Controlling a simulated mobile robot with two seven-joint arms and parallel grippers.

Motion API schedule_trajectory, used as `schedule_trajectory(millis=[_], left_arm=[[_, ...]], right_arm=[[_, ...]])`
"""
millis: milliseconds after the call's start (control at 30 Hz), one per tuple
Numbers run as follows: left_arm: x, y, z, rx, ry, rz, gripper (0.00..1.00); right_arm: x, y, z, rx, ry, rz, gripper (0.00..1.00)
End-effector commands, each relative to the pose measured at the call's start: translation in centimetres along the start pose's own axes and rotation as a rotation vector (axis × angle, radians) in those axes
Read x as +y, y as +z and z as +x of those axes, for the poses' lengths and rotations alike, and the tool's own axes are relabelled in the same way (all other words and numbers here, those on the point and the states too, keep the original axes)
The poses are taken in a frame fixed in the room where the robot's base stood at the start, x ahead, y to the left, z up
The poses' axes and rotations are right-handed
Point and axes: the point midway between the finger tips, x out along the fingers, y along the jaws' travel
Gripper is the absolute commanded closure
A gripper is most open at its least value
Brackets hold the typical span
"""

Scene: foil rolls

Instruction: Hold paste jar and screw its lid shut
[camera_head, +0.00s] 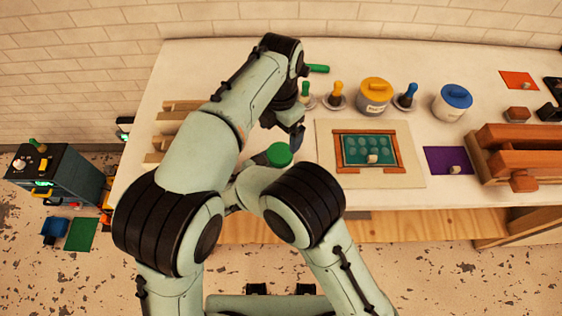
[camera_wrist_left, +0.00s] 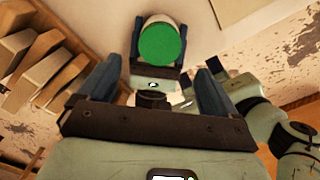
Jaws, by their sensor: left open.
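The paste jar has a pale side and a round green lid (camera_head: 278,154). It stands out near the table's front, partly hidden by my arms. In the left wrist view the green lid (camera_wrist_left: 160,43) faces the camera, with the jar's pale side (camera_wrist_left: 158,19) behind it. The lid appears to sit on the jar; I cannot tell how tightly. My left gripper (camera_head: 297,138) is open and empty, its fingers apart and pointing toward the lid.
White jars with yellow (camera_head: 375,92) and blue (camera_head: 453,102) lids stand at the back, near several knobbed tools. A framed green panel (camera_head: 370,150) lies on a board right of my gripper. A wooden rack (camera_head: 515,150) stands at right. Wooden blocks (camera_head: 162,140) lie at left.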

Motion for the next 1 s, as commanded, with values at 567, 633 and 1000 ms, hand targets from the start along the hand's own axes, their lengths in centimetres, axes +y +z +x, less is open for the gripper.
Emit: schedule_trajectory(millis=[567, 633, 1000], left_arm=[[0.0, -0.1, 6.9, 0.003, -0.002, 0.001, 0.08], [0.0, -0.1, 7.5, 0.002, -0.001, 0.001, 0.08], [0.0, 0.0, 8.0, 0.000, -0.001, 0.002, 0.08]], right_arm=[[0.0, 0.0, 0.0, -0.001, 0.000, 0.001, 1.00], [0.0, 0.0, 0.0, -0.001, 0.000, 0.001, 1.00], [0.0, 0.0, 0.0, -0.001, 0.000, 0.001, 1.00]])
